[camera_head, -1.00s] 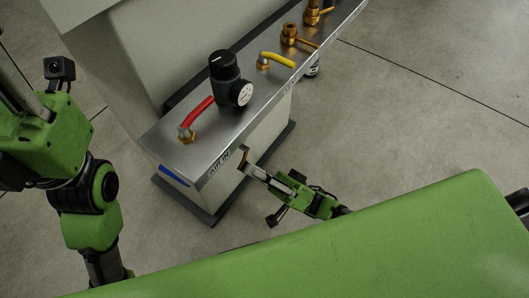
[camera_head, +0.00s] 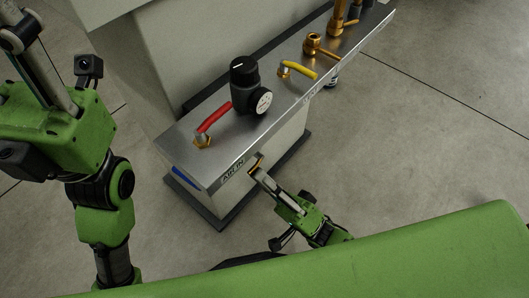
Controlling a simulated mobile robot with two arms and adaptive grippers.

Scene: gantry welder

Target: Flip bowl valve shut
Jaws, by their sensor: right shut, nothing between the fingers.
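Valves stand on the metal panel (camera_head: 235,140) of the welder. One has a red lever (camera_head: 214,117) at the near left end, and one has a yellow lever (camera_head: 299,70) further back. A black regulator (camera_head: 245,85) with a round gauge (camera_head: 263,102) stands between them. I cannot tell which part is the bowl valve. My right gripper (camera_head: 257,166) is shut and empty, its tips close to the panel's front edge beside the "AIR IN" label (camera_head: 232,171). I cannot tell whether they touch it. My left arm shows at left; its fingers are not in view.
Brass fittings (camera_head: 314,46) stand toward the panel's far right end. The light cabinet (camera_head: 180,60) rises behind the panel. A dark base plate (camera_head: 208,212) lies at its foot. The grey floor (camera_head: 420,130) to the right is clear.

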